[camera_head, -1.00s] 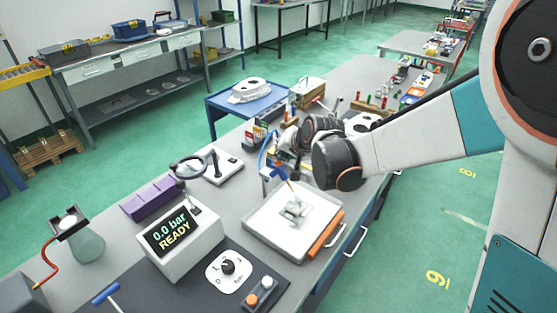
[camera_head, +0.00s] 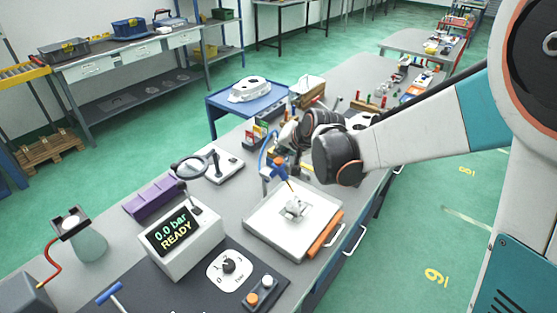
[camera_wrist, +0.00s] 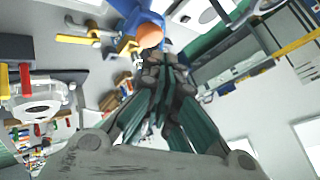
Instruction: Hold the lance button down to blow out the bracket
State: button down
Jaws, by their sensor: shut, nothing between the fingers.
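The grey bracket (camera_head: 293,208) lies in a white tray (camera_head: 262,236) on the bench. The blue lance (camera_head: 277,170) stands above the tray's far side, its thin nozzle angled down toward the bracket. In the wrist view the blue lance body (camera_wrist: 127,17) carries a round orange button (camera_wrist: 150,36). My gripper (camera_wrist: 165,68) is shut and empty, with its fingertips right by the button. I cannot tell whether they touch it. In the head view my wrist partly hides the gripper. The display box (camera_head: 170,232) reads 0.0 bar and READY.
A dial plate (camera_head: 229,270) and a two-button box (camera_head: 260,292) sit at the bench front. A magnifier stand (camera_head: 222,167) and purple holder (camera_head: 151,199) stand left of the tray.

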aim_at(282, 160)
jog(key=shift+r+p, duration=1.75)
jog(key=shift+r, duration=0.8)
jog(key=shift+s, duration=0.1)
jog(key=s+d+n+h+b, duration=0.1)
jog(key=s+d+b, duration=0.1)
jog(key=s+d, duration=0.4)
jog(key=s+d+f+n+h+b, duration=0.1)
jog(key=s+d, duration=0.5)
jog(key=s, duration=0.8)
jog(key=s+d+f+n+g+h+b, duration=0.1)
jog(key=s+d+h+b, duration=0.1)
jog(key=s+d, duration=0.4)
jog(key=s+b, duration=0.1)
jog(key=s, duration=0.4)
jog(key=shift+d+b, duration=0.25)
jog(key=shift+b, duration=0.15)
